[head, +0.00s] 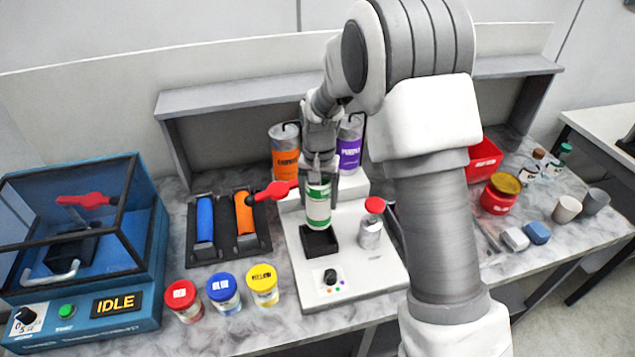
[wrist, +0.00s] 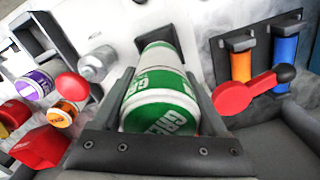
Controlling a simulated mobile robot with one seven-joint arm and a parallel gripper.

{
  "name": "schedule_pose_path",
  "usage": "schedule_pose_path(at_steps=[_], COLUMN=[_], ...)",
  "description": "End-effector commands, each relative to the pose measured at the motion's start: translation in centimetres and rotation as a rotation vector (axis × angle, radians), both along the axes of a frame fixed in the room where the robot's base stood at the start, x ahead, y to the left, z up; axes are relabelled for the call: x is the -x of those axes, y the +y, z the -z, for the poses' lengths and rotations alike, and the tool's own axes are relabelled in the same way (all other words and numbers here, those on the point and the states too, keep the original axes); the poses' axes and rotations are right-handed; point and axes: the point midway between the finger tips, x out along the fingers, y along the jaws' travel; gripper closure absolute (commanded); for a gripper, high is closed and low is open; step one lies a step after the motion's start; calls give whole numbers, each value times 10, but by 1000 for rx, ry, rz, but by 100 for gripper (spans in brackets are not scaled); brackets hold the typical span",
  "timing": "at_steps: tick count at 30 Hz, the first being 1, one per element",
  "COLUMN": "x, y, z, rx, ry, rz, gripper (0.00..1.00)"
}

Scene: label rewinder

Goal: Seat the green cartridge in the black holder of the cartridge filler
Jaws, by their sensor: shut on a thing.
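The green cartridge (head: 318,203), white with green bands, is held upright between the fingers of my gripper (head: 320,180). It also fills the middle of the wrist view (wrist: 160,95), with a finger on each side. The black holder (head: 320,240) is a square block on the white base of the cartridge filler (head: 350,275). In the head view the cartridge's lower end shows just above and behind the holder's opening; whether it touches the holder I cannot tell. In the wrist view the holder is mostly hidden behind the cartridge.
A red lever (head: 272,191) sticks out left beside my gripper. A red-capped grey bottle (head: 370,228) stands right of the holder. Orange (head: 285,155) and purple (head: 349,150) canisters stand behind. A tray with blue and orange rollers (head: 228,254) lies left, several capped jars (head: 223,290) in front.

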Motion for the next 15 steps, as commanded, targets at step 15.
schedule_pose_path(at_steps=[15], x=[0], y=[0], z=[15], rx=[0], ry=[0], rz=[0], gripper=[96])
